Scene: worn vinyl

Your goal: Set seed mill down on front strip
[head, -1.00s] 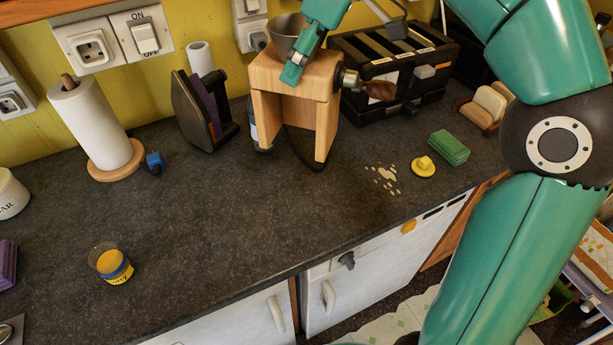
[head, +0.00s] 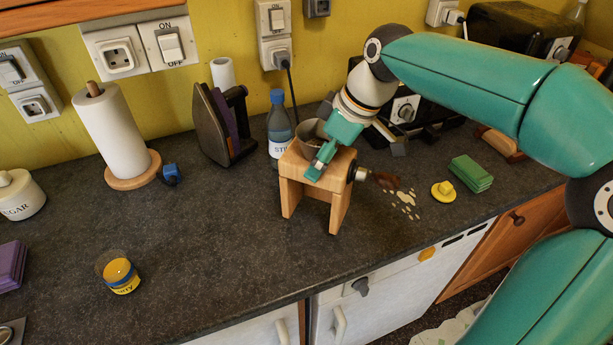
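The seed mill (head: 345,190) is a pale wooden stand with legs, a grey metal hopper (head: 311,138) on top and a crank with a dark wooden knob on its right. It is upright over the middle of the dark worktop; its legs appear at or just above the surface, and I cannot tell if they touch. My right gripper (head: 350,155) reaches in from the right, with one teal finger across the mill's top beside the hopper. It appears shut on the mill, though the contact is partly hidden. The front strip of the worktop (head: 262,298) is bare. My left gripper is not in view.
Pale spilled bits (head: 405,203), a yellow knobbed disc (head: 443,191) and a green block (head: 471,173) lie right of the mill. A blue-capped bottle (head: 279,130) and an iron (head: 222,130) stand behind. A yellow jar (head: 121,277) is at the front left.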

